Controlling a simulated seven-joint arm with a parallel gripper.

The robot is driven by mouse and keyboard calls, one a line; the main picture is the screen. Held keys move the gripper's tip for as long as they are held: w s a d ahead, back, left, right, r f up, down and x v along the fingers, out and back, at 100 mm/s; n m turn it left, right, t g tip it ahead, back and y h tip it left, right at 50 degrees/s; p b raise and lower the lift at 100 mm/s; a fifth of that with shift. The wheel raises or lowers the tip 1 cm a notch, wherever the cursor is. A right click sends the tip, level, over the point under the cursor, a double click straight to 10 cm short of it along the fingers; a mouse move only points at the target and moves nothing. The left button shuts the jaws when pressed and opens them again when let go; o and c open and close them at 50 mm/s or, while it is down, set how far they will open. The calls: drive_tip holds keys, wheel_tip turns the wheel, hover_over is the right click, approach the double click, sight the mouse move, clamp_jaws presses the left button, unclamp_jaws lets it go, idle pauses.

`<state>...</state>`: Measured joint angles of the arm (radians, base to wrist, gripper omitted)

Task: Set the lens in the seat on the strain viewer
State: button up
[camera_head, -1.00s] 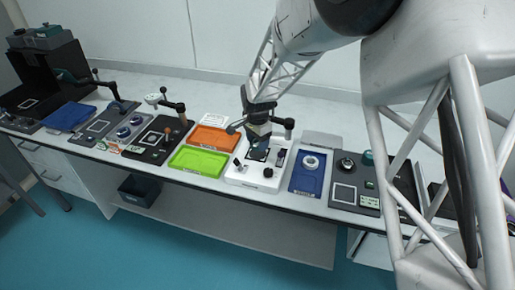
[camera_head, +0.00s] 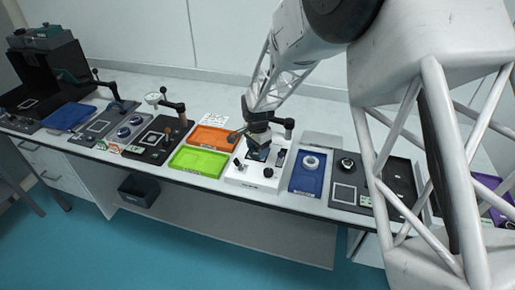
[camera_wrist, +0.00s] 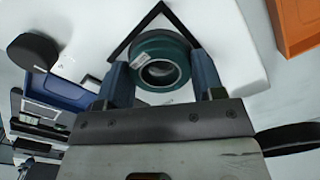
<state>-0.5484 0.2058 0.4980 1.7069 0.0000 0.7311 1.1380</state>
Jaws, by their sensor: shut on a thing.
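My gripper (camera_head: 259,139) is over the white-based station on the bench, which I take to be the strain viewer (camera_head: 238,178). In the wrist view my gripper (camera_wrist: 162,85) is shut on the lens (camera_wrist: 160,62), a teal ring-shaped mount with a pale label and an open middle. A black angled edge (camera_wrist: 147,20) on the white base shows just beyond the lens; it may be part of the seat. The lens hides the area beneath it, so I cannot tell whether it touches the base.
A green tray (camera_head: 199,162) and an orange tray (camera_head: 211,138) lie left of the white station. A blue tray (camera_head: 307,184) holding a pale ring (camera_head: 311,162) lies to its right. A dark post with an arm (camera_head: 288,128) stands close behind my gripper.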

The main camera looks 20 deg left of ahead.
sight(257, 149)
drive_tip(key=shift+f, duration=0.1)
drive_tip(key=o, duration=0.9)
drive_tip(key=shift+o, duration=0.2)
wheel_tip(257, 149, up, 12)
idle(0.7)
idle(0.3)
